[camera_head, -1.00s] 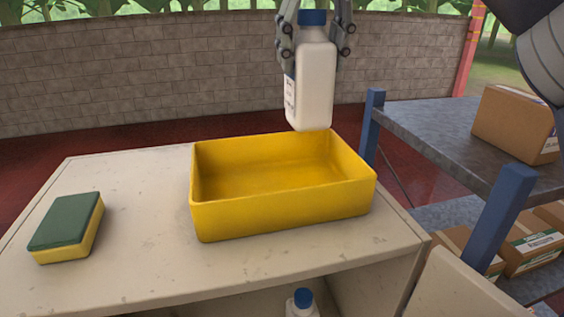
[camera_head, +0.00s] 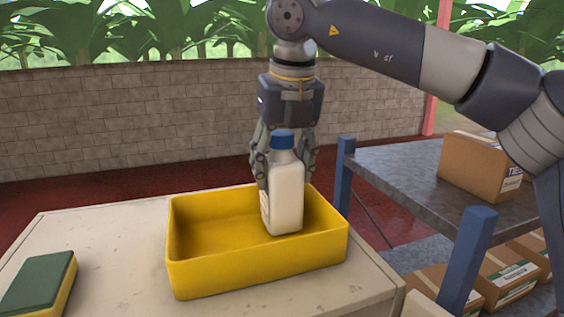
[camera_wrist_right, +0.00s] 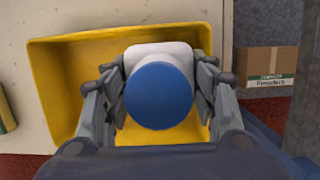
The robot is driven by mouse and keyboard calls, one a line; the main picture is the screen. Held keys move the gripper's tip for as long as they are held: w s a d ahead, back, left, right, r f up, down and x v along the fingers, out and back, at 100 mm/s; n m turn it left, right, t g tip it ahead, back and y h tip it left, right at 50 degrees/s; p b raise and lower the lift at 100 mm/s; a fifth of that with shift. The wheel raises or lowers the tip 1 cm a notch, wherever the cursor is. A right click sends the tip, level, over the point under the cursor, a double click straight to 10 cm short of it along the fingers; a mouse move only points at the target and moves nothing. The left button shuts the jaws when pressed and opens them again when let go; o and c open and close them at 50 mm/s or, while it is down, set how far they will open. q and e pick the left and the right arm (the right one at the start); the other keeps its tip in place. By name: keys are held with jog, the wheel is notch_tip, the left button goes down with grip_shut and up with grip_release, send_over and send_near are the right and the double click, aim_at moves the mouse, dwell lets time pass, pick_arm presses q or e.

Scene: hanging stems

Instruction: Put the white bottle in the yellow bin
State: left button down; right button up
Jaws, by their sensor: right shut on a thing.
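The white bottle (camera_head: 285,197) with a blue cap stands upright inside the right part of the yellow bin (camera_head: 220,276) in the head view. My right gripper (camera_head: 284,170) is shut on the bottle near its neck and shoulders, coming from above. In the right wrist view, the blue cap (camera_wrist_right: 158,95) is between the fingers, with the yellow bin (camera_wrist_right: 52,85) around and below it. I cannot tell whether the bottle's base touches the bin floor. My left gripper is not in view.
The bin sits on a pale cabinet top (camera_head: 100,240). A green and yellow sponge (camera_head: 40,283) lies at the left. A grey shelf (camera_head: 400,170) with blue posts and cardboard boxes (camera_head: 480,165) stands at the right. A brick wall is behind.

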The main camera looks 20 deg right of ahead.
jog(key=shift+f, duration=0.15)
jog(key=o, duration=1.5)
jog(key=shift+a, duration=0.1)
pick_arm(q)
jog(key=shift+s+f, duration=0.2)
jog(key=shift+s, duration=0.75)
pick_arm(e)
jog(key=shift+o, duration=0.2)
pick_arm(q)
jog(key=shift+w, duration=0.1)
pick_arm(e)
jog(key=shift+r, duration=0.4)
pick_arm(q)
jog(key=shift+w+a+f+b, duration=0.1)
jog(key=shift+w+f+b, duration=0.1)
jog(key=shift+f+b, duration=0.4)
pick_arm(e)
jog(key=v, duration=1.1)
jog(key=shift+s+r, duration=0.25)
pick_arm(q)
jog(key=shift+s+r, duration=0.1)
